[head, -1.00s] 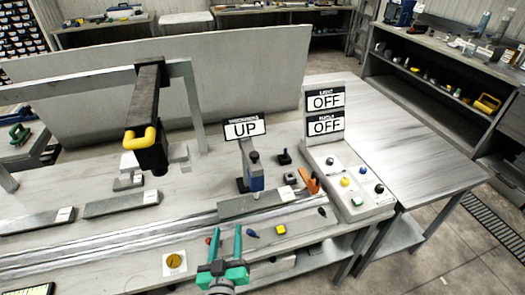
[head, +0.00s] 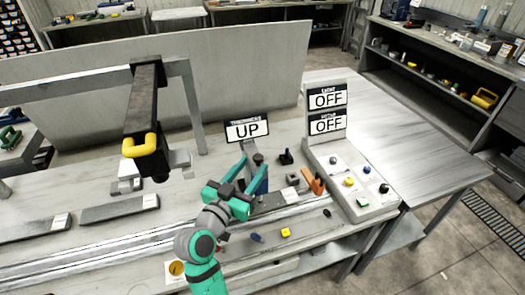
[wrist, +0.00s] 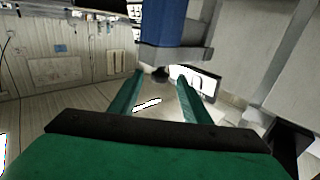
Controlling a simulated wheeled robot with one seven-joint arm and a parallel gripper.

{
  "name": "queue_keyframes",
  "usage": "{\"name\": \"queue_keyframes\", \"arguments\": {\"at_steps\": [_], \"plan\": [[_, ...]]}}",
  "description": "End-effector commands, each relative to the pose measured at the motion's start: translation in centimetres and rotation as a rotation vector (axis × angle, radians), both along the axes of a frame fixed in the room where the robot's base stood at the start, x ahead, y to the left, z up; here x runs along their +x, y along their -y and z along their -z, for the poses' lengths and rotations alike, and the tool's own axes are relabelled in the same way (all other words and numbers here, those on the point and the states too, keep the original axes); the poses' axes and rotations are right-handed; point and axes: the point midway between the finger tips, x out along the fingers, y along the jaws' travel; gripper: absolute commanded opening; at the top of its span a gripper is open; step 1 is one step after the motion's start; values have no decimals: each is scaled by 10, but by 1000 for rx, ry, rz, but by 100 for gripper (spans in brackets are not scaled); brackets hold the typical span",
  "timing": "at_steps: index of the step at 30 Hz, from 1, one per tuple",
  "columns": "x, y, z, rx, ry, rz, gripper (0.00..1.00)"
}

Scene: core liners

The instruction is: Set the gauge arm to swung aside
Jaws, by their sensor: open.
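The gauge stands under a sign that reads UP (head: 247,127). Its blue body (head: 262,184) is partly hidden behind my gripper, and a dark knob (head: 258,159) shows at its top. My gripper (head: 238,172) is open, with its two green fingers stretched toward the gauge from the front left. In the wrist view, my gripper (wrist: 160,76) has a small dark round part between and beyond its fingertips. The blue body (wrist: 165,22) hangs at the top of that view. I cannot tell whether either finger touches the gauge.
A control box (head: 350,178) with buttons and two signs reading OFF stands to the right. A black arm with a yellow handle (head: 140,145) hangs from a grey frame at left. An orange piece (head: 313,182) and a yellow block (head: 286,232) lie near the gauge. The right table (head: 410,135) is clear.

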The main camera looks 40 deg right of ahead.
Motion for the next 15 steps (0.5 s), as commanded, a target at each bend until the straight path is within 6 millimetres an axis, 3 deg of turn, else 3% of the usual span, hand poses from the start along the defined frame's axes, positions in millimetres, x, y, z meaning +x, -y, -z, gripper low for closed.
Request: {"name": "queue_keyframes", "arguments": {"at_steps": [9,15], "plan": [[22,53,0,1,0,3,43],[34,70,0,0,0,-6,43]]}}
